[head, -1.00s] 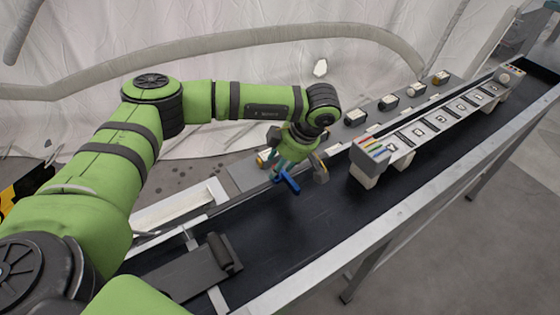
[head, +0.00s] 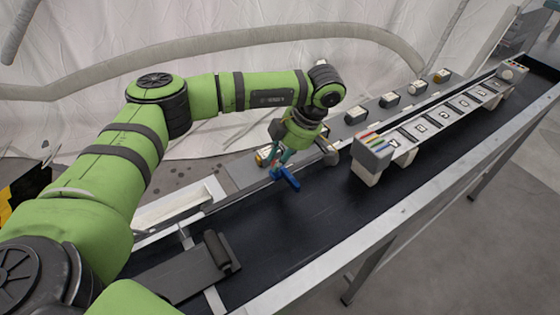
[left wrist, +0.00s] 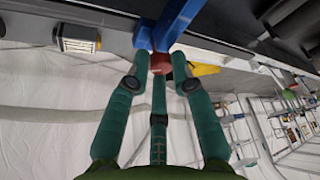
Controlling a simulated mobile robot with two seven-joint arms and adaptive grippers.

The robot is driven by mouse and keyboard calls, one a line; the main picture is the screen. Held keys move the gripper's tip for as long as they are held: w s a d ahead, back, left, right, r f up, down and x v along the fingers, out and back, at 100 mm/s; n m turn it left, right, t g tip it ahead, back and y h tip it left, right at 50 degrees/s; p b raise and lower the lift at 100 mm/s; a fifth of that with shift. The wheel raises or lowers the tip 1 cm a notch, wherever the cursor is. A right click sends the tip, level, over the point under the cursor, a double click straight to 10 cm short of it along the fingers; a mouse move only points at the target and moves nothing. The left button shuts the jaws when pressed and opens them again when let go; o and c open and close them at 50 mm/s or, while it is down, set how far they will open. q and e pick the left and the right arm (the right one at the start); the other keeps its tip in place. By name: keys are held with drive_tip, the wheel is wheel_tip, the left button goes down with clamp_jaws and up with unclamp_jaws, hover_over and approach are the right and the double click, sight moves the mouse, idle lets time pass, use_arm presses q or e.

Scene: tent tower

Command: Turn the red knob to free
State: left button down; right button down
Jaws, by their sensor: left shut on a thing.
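The red knob (left wrist: 160,63) shows in the left wrist view, small and round, at the base of a blue bar-shaped piece (left wrist: 170,28). My left gripper (left wrist: 160,75) has its teal fingers closed around the knob. In the head view the left gripper (head: 281,160) points down over the belt's back edge, and the blue piece (head: 288,178) sticks out just below its fingertips. The knob itself cannot be made out in the head view, hidden by the fingers. Which way the knob is set cannot be read. My right gripper is not in view.
A long white rack (head: 405,150) with marked panels and coloured strips stands on the black conveyor belt (head: 320,220), to the right. Several small boxes (head: 390,101) line the grey ledge behind. A dark flat plate (head: 190,275) lies at the near left. The middle belt is bare.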

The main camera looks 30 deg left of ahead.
use_arm(q)
drive_tip(key=shift+f+n+g+b, duration=0.1)
drive_tip(key=shift+n+g+b, duration=0.35)
drive_tip(key=shift+n, duration=0.55)
drive_tip(key=c, duration=1.1)
unclamp_jaws()
drive_tip(key=v, duration=1.2)
drive_tip(key=shift+a, duration=0.2)
